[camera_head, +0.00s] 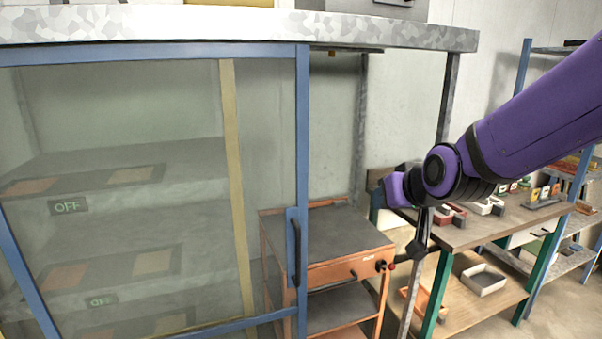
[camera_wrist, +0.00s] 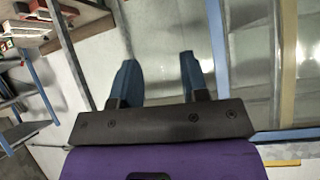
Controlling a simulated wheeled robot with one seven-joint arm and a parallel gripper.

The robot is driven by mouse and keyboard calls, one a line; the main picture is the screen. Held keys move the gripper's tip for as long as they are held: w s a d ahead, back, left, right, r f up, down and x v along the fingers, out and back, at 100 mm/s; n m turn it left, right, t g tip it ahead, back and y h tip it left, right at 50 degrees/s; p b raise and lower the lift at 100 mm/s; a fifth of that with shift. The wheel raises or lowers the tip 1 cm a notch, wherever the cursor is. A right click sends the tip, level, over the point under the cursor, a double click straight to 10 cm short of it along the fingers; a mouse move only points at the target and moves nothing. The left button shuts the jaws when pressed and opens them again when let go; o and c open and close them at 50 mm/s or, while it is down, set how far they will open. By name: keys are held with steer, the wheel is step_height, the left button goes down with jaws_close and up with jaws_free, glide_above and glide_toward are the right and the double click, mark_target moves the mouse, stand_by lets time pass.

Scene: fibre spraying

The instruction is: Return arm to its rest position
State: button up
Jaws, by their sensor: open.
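My purple arm (camera_head: 535,112) reaches in from the right in the head view, bent at a dark joint. My gripper shows in the wrist view (camera_wrist: 157,75), its two dark blue fingers apart with nothing between them. In the head view the gripper end (camera_head: 417,246) is small and points down, to the right of the orange cart. No object is held.
A blue-framed glass booth (camera_head: 302,150) with a black handle (camera_head: 296,252) and OFF-labelled shelves (camera_head: 67,207) fills the left. An orange cart (camera_head: 335,272) with a bare grey top stands beside it. A wooden workbench (camera_head: 470,232) with small trays and parts is at right.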

steer(key=s+d+r+g+h, duration=0.1)
steer(key=s+d, duration=0.3)
steer(key=s, duration=0.3)
steer(key=s+d+r+m+g+h, duration=0.1)
steer(key=s+d, duration=0.3)
steer(key=s, duration=0.4)
steer(key=s+d+r+g, duration=0.3)
steer(key=s+d, duration=0.2)
steer(key=s, duration=0.3)
steer(key=shift+s+r+m+h, duration=0.25)
steer(key=shift+m+h, duration=0.15)
steer(key=shift+a, duration=0.1)
